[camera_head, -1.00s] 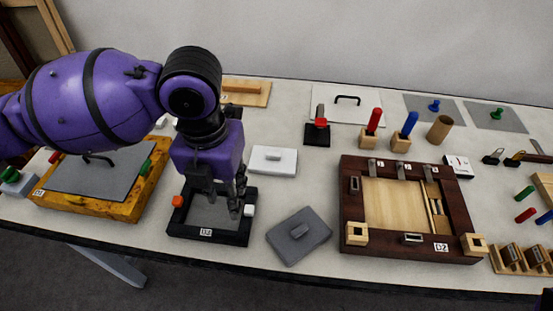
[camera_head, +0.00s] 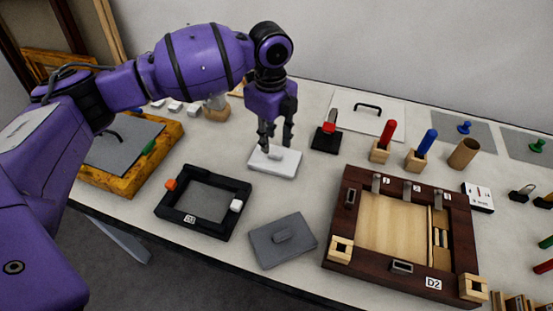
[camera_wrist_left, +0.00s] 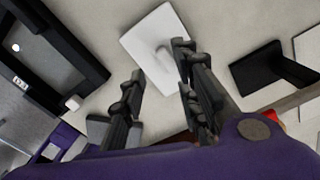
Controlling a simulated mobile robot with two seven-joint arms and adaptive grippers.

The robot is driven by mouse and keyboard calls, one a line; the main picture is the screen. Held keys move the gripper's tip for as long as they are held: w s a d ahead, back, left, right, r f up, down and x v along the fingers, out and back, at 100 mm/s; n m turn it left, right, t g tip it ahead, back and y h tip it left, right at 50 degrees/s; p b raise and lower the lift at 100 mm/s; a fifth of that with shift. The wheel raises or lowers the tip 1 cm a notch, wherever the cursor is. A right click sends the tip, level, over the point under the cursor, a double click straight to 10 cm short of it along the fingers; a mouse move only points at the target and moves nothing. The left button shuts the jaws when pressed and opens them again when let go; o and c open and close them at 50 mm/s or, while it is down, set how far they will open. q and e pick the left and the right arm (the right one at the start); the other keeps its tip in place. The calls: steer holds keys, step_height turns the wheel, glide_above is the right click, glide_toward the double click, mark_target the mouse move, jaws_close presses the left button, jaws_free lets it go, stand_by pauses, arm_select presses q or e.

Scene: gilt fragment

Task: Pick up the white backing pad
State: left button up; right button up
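The white backing pad (camera_head: 272,165) is a flat white block with a small raised grip on top. It lies on the table behind the black frame and the grey pad. My left gripper (camera_head: 276,143) is above the pad, fingers pointing down near its raised grip. In the left wrist view the pad (camera_wrist_left: 150,42) lies beyond the fingertips, and the fingers of the gripper (camera_wrist_left: 160,65) are spread apart with nothing between them. Whether a fingertip touches the pad cannot be told. My right gripper is not in view.
A black frame (camera_head: 168,209) marked D3 and a grey pad (camera_head: 270,246) with a grip lie in front. A dark brown frame (camera_head: 345,195) marked D2 is to the right. A black stand with a red part (camera_head: 327,136) is close beside the white pad.

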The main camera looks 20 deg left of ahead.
mark_target(274, 154)
arm_select(q)
steer(key=f, duration=0.5)
steer(key=shift+w+d, duration=0.2)
steer(key=shift+w, duration=0.1)
jaws_close()
